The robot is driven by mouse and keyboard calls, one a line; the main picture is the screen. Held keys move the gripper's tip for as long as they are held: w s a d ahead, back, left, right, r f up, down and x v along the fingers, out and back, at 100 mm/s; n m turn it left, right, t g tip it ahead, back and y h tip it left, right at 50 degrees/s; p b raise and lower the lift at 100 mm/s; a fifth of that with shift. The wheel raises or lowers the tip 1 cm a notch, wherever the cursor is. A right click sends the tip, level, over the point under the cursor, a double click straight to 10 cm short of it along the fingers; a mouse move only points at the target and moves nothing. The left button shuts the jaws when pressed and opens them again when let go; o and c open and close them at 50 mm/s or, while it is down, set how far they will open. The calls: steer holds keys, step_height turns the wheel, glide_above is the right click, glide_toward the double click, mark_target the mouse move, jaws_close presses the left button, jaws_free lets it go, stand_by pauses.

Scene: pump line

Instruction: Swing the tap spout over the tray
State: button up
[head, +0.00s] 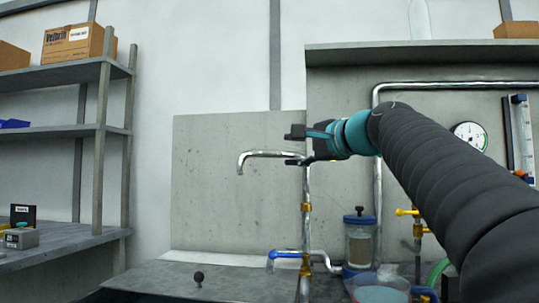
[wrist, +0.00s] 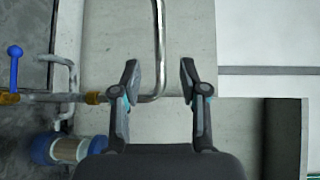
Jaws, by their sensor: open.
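The tap spout (head: 265,155) is a bent metal pipe at the top of an upright pipe with brass collars (head: 306,207). Its free end hooks down at the left in the head view. My gripper (head: 294,147) is open at the spout's bend, with one finger above and one below it in the picture. In the wrist view, the spout (wrist: 159,40) passes between the open fingertips (wrist: 160,70), apparently without touching either. I cannot make out a tray for certain; a grey worktop (head: 180,278) lies below and left of the spout.
A blue lever (head: 285,255) sits on the lower pipe. A blue-lidded canister (head: 360,240), a bluish bowl (head: 380,294) and a yellow valve (head: 406,212) stand to the right. Shelves (head: 65,130) stand at far left. Air left of the spout is clear.

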mark_target(271, 154)
steer(key=p+x, duration=0.1)
steer(key=x, duration=0.8)
steer(key=shift+w+a, duration=0.3)
jaws_close()
